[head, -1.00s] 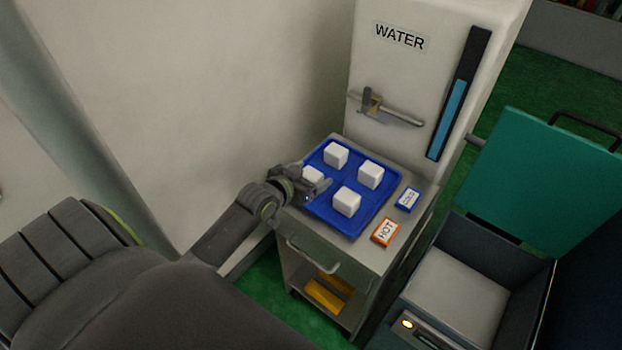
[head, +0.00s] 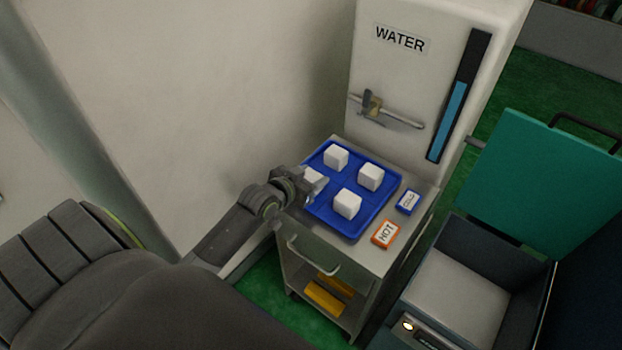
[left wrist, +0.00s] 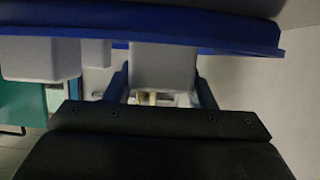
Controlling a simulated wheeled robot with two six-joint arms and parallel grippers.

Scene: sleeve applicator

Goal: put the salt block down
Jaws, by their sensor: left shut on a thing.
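Several white salt blocks show in the head view. One block (head: 312,174) is at the left corner of the blue tray (head: 333,228), partly hidden by my left gripper (head: 317,188). The gripper is shut on this block. In the left wrist view, which looks upside down, the held block (left wrist: 163,68) sits between the two dark fingers (left wrist: 163,88), close against the blue tray (left wrist: 225,35). I cannot tell whether it rests on the tray. Three other blocks stand on the tray: back (head: 336,157), right (head: 370,177) and front (head: 347,204). My right gripper is not in view.
The tray lies on a grey cart (head: 349,254) with an orange HOT tag (head: 385,234) and a blue tag (head: 408,202). A white WATER tank (head: 409,75) with a tap (head: 372,105) stands behind. An open teal-lidded box (head: 545,175) is at right. A pale wall is at left.

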